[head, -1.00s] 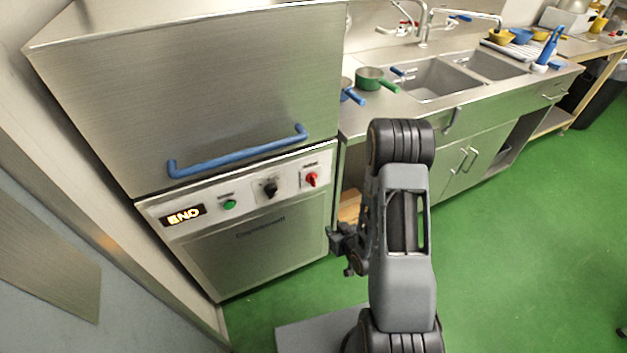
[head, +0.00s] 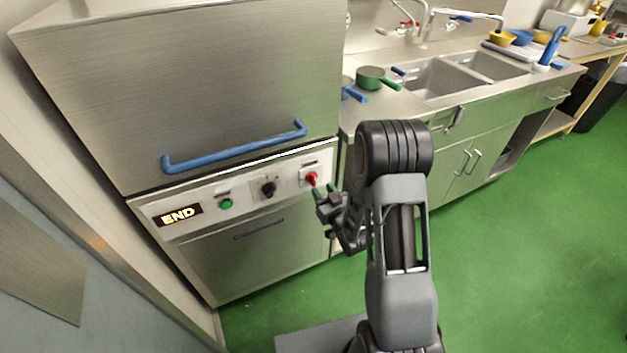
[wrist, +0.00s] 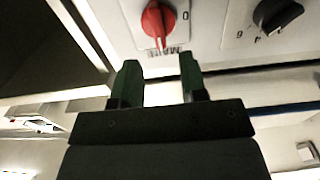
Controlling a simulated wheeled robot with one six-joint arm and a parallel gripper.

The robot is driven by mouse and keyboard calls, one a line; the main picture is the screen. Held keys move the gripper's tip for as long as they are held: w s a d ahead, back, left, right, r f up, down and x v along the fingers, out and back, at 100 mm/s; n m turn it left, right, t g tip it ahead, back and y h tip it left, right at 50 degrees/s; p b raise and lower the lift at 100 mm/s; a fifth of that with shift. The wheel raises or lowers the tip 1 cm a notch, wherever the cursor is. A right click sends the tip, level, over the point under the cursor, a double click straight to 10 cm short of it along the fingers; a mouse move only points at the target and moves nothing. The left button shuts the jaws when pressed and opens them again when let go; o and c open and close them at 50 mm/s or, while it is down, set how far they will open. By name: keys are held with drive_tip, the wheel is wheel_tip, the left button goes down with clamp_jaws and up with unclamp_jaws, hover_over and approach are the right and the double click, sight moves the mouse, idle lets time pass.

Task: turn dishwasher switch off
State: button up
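The dishwasher (head: 200,85) stands at the left in the head view. Its red rotary switch (head: 312,178) is at the right end of the white control panel. In the wrist view the red switch (wrist: 157,22) is at the top, with its grip pointing down towards an upside-down label and a "0" to its right. My gripper (head: 324,190) is just below and right of the switch in the head view. In the wrist view my gripper (wrist: 159,78) is open, its two dark green fingers apart with nothing between them, both below the switch and not around it.
A black knob (head: 267,188), a green button (head: 226,203) and a lit display (head: 180,215) reading "END" share the panel. The blue door handle (head: 235,148) runs above it. A counter with a green pot (head: 371,77) and sinks stands right. The green floor (head: 520,240) is clear.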

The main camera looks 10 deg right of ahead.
sight(315, 179)
drive_tip(key=shift+w+a, duration=0.25)
drive_tip(key=shift+w, duration=0.9)
drive_tip(key=shift+w+a, duration=0.2)
drive_tip(key=shift+w, duration=0.9)
drive_tip(key=shift+w+a, duration=0.25)
drive_tip(key=shift+w, duration=0.9)
clamp_jaws()
